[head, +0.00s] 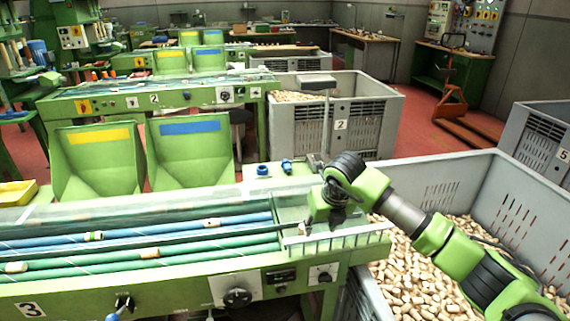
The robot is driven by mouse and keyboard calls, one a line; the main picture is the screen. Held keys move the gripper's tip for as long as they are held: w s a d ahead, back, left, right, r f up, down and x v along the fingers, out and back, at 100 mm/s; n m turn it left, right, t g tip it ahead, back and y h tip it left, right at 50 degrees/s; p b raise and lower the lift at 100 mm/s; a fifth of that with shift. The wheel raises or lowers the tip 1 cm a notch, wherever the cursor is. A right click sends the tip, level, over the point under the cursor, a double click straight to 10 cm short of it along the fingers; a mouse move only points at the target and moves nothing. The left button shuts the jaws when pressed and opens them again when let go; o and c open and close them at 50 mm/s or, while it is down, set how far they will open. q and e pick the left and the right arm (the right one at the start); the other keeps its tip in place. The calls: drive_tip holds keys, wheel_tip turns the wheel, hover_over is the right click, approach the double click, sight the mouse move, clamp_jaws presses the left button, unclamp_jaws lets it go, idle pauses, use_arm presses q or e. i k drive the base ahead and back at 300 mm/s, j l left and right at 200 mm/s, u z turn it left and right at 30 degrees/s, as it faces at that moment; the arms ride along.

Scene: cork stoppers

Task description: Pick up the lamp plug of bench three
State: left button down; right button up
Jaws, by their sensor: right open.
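Bench three (180,262) is the green bench in front, with a "3" plate at its lower left. Two small blue fittings sit on the pale plate at its back edge: a left one (262,170) and a right one (287,166). They look like a plug and socket, but I cannot tell which is the lamp plug. A grey lamp head (318,82) stands on a post behind them. My right gripper (337,213) is open above the bench's right end, to the right of and nearer than the blue fittings. Its fingertips are hard to make out. My left gripper is out of view.
A grey crate of corks (500,190) stands right of the bench, under my right arm. Two green chutes (95,165) (190,155) rise behind the bench. A clear cover and rods run along its top. Bench two (190,96) stands farther back.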

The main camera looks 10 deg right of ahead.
sight(286, 165)
drive_tip(key=i, duration=1.35)
